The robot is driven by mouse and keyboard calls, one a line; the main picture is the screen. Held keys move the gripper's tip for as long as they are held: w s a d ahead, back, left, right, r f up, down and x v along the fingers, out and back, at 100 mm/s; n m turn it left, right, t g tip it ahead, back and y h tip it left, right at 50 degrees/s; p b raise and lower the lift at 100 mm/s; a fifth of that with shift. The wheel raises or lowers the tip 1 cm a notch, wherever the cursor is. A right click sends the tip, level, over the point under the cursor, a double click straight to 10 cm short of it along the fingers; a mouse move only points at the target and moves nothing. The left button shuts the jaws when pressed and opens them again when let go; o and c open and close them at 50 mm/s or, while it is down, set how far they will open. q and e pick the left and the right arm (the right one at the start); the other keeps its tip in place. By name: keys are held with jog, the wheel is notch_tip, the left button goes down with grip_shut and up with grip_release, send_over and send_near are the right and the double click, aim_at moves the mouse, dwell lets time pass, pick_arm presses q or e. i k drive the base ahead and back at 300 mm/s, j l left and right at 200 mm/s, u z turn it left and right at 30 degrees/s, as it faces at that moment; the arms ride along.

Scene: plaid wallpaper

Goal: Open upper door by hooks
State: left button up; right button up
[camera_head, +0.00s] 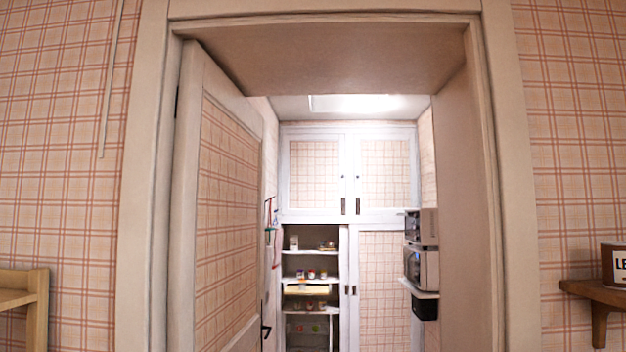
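Two closed upper cupboard doors, the left one (314,174) and the right one (386,174), sit high on the far wall beyond the doorway. Both have pale frames, plaid panels and small dark handles where they meet. On the left wall of that room, coloured items hang at what looks like a hook rack (270,220); they are too small to tell apart. Neither of my grippers is in view.
An open plaid room door (228,215) stands at the left of the doorway. Below the upper doors are open shelves (310,280) with small items and a closed lower door (381,285). Appliances (424,265) stand on the right wall. A wooden shelf (598,292) juts out at far right.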

aim_at(313, 176)
jog(key=i+z, duration=0.1)
jog(key=i, duration=0.55)
jog(key=i+z, duration=0.15)
jog(key=i, duration=0.5)
jog(key=i+j+z, duration=0.1)
jog(key=i, duration=0.55)
jog(key=j, duration=0.1)
